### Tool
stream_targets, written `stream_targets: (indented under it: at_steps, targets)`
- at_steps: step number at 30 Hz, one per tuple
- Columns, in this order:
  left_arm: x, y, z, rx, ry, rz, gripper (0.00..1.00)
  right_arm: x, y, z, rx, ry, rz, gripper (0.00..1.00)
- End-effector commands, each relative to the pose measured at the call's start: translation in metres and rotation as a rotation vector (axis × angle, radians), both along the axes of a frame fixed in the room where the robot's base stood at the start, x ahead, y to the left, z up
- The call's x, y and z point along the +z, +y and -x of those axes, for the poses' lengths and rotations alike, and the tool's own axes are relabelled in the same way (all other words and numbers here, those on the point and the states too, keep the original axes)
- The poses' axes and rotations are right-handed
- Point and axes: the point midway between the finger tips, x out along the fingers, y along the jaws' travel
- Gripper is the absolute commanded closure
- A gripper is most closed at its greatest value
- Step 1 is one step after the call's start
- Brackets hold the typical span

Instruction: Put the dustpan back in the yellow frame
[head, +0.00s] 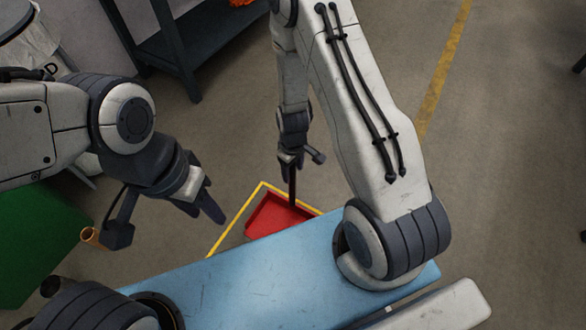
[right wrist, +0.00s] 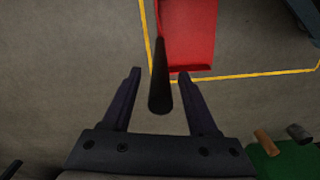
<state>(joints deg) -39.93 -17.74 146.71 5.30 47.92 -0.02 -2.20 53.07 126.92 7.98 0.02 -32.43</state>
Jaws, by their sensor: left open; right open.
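The red dustpan (head: 275,217) lies on the floor within the corner of the yellow frame (head: 236,216), an outline on the floor. In the right wrist view the pan (right wrist: 187,40) sits close to two yellow lines (right wrist: 255,75). Its dark handle (right wrist: 160,85) rises towards the camera. My right gripper (head: 290,173) is above the pan, open, with the handle between its spread fingers (right wrist: 160,76); no finger visibly grips it. My left gripper (head: 207,203) is open and empty, left of the frame. The blue surface hides the near part of the frame in the head view.
The blue surface (head: 240,285) fills the near middle. A green area (head: 40,240) and an orange-brown cylinder (head: 92,236) are at the left. A dark table-like stand (head: 185,50) is at the back left. Floor on the right is open, with a yellow line (head: 440,75).

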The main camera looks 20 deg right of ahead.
Motion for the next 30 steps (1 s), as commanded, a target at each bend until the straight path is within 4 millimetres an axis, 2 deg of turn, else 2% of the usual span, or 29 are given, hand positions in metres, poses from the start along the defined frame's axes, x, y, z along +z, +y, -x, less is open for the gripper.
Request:
stream_targets:
  at_steps: [1, 15, 18, 23, 26, 30]
  targets:
    - [0.013, 0.000, 0.000, 0.000, -0.001, 0.001, 0.55, 0.012, 0.000, 0.000, 0.000, -0.001, 0.000, 0.40]
    - [0.085, 0.000, 0.000, 0.000, -0.001, 0.001, 0.55, 0.082, 0.001, -0.002, 0.001, 0.000, 0.000, 0.40]
    - [0.094, 0.000, 0.000, 0.000, -0.001, 0.001, 0.55, 0.092, 0.001, -0.002, 0.001, 0.000, 0.000, 0.40]
    - [0.100, 0.000, 0.000, 0.000, -0.001, 0.001, 0.55, 0.107, 0.006, -0.004, 0.007, -0.005, -0.001, 0.40]
    - [0.099, 0.000, 0.000, 0.000, -0.001, 0.001, 0.55, 0.135, 0.023, -0.007, 0.020, -0.015, -0.006, 0.40]
    - [0.098, 0.000, 0.000, 0.000, -0.001, 0.001, 0.55, 0.201, 0.064, 0.002, 0.051, -0.027, -0.022, 0.40]
